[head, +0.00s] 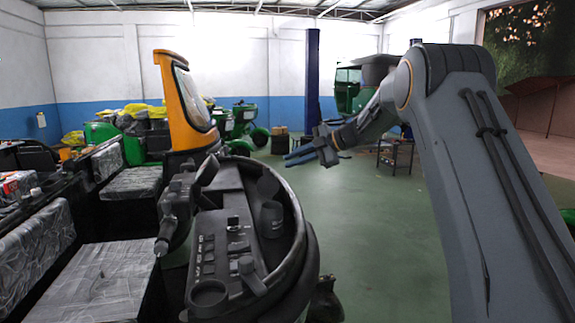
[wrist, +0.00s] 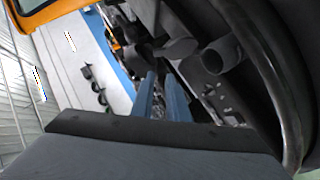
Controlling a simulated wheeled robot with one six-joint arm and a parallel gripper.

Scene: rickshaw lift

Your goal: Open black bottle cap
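A dark cylinder (head: 271,219), which looks like the black bottle, stands in the vehicle's black dashboard. A dark oval piece (head: 268,185), perhaps its cap, sits tilted just behind it; I cannot tell if they are joined. In the wrist view the cylinder (wrist: 224,56) and the oval piece (wrist: 178,48) show at upper right. My gripper (head: 291,157) is in the air beyond the dashboard, to the right, apart from both. In the wrist view its two blue fingers (wrist: 160,85) are apart with nothing between them.
The dashboard (head: 225,225) carries switches, a lever and a round holder (head: 208,293). A yellow windshield frame (head: 180,105) rises behind it. A dark blue post (head: 313,85) stands behind my gripper. Green floor (head: 385,240) is clear at centre right.

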